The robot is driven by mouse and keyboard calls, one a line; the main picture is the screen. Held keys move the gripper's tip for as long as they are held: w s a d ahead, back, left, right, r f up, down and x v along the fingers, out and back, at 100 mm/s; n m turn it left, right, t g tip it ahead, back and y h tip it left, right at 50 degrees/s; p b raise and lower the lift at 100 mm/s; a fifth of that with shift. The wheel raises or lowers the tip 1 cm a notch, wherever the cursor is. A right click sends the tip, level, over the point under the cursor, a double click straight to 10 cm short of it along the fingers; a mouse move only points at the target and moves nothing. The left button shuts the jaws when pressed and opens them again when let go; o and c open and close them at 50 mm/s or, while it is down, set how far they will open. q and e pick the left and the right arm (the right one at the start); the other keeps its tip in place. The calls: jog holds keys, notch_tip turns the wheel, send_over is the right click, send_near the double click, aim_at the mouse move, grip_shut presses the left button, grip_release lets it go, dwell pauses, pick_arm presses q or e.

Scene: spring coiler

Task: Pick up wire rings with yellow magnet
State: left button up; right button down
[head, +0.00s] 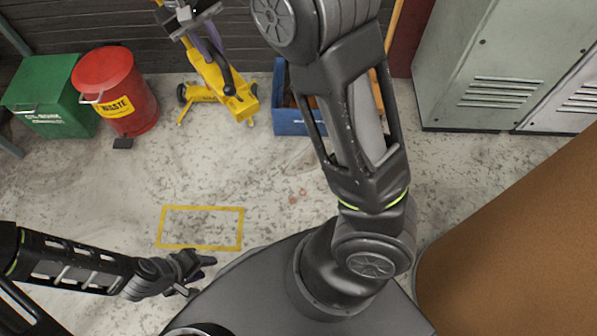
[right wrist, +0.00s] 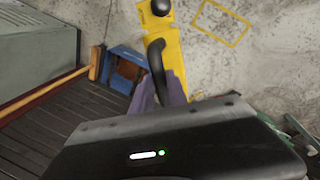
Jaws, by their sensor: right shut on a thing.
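The yellow magnet (head: 232,97) is a yellow wheeled frame with a black handle, at the upper middle of the head view. In the right wrist view its yellow body (right wrist: 165,38) and curved black handle show straight ahead. My right gripper (head: 214,52) is shut on the black handle, its purple-grey fingers on either side; they also show in the right wrist view (right wrist: 158,88). I cannot tell whether the magnet's wheels touch the floor. My left gripper (head: 200,276) is open and empty, low in the head view beside my base. I see no wire rings in either view.
A red waste can (head: 116,92) and a green bin (head: 52,96) stand left of the magnet. A blue crate (head: 289,122) is to its right. Grey lockers (head: 490,65) and a brown surface (head: 520,235) fill the right. A yellow floor rectangle (head: 200,208) lies on clear floor.

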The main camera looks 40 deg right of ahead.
dwell(0.3)
